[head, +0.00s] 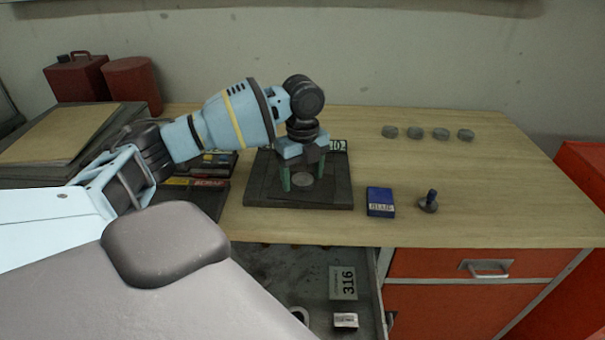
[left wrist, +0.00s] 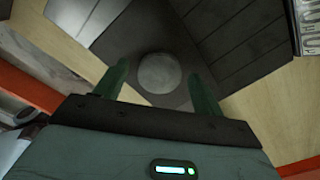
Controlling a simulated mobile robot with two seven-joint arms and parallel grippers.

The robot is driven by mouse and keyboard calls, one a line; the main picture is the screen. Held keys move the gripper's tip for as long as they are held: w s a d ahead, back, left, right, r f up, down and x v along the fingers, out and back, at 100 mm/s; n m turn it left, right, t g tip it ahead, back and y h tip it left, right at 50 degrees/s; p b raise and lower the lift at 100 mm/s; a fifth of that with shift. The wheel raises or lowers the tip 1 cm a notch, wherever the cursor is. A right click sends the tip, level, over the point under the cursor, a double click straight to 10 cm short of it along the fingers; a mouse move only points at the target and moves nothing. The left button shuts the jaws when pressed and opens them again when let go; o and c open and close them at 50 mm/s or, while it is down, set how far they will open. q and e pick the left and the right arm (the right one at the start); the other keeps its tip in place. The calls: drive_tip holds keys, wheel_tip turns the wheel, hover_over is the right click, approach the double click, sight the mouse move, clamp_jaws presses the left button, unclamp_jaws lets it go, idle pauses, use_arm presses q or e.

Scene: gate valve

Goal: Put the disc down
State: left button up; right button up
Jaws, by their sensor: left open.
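A grey round disc (head: 302,180) lies flat on a dark square plate (head: 330,194) on the wooden bench. My left gripper (head: 303,177) points down over the plate, with its two green fingers apart on either side of the disc. In the left wrist view the disc (left wrist: 160,73) shows between the open fingers (left wrist: 160,85), with a gap on both sides. The fingers do not touch the disc there. My right gripper is not in view.
Several similar grey discs (head: 415,133) stand in a row at the back right. A blue box (head: 380,202) and a dark knobbed part (head: 429,201) sit right of the plate. An open drawer (head: 310,278) is below the front edge. Red cans (head: 132,84) stand back left.

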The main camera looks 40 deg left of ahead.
sight(303, 179)
use_arm(q)
wheel_tip(303, 179, up, 12)
drive_tip(key=shift+r+p, duration=0.15)
drive_tip(key=shift+p, duration=0.25)
idle(0.6)
